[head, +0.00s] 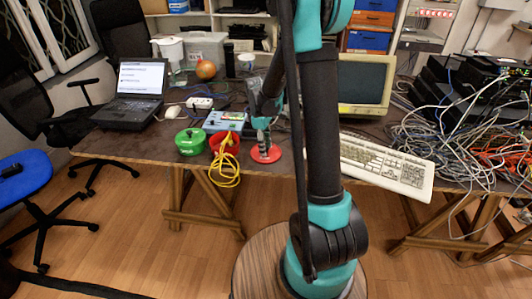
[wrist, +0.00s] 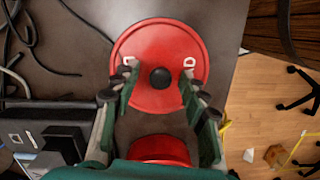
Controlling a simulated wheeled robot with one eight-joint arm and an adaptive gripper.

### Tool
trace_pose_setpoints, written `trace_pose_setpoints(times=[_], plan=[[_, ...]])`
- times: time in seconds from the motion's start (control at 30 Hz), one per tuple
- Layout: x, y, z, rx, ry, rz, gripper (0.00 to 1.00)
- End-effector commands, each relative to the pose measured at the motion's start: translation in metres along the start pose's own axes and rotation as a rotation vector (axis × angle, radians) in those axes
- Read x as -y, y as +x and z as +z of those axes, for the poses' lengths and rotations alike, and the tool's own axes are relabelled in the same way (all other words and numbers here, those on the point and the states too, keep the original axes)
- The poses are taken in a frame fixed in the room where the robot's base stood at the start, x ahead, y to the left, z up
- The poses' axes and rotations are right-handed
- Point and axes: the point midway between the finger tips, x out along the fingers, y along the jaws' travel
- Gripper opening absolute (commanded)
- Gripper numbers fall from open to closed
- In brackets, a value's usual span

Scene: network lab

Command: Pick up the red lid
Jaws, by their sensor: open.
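The red lid (wrist: 160,45) is a round disc with a black knob at its middle and white markings, lying flat on the dark table. It also shows in the head view as a red disc (head: 272,156) near the table's front edge. My gripper (wrist: 160,90) is open, its two fingers over the lid on either side of the black knob, with clear gaps to it. In the head view my gripper (head: 262,147) points down over the lid and hides part of it. I cannot tell whether the fingertips touch the lid.
A red pot (head: 216,142) with a yellow cable (head: 226,168) stands just left of the lid. A green lidded pot (head: 190,142) is further left. A blue-grey device (head: 225,121) sits behind them. A keyboard (head: 385,166) and tangled cables (head: 440,140) are to the right.

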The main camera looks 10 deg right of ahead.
Motion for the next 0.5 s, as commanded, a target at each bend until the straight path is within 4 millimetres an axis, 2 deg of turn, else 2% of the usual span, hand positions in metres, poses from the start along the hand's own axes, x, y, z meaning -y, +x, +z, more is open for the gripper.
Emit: trace_pose_setpoints(times=[0.23, 0.5], plan=[[0.0001, 0.0013, 0.0001, 0.000, 0.000, 0.000, 0.43], [0.0001, 0.0011, 0.0001, 0.000, 0.000, 0.000, 0.09]])
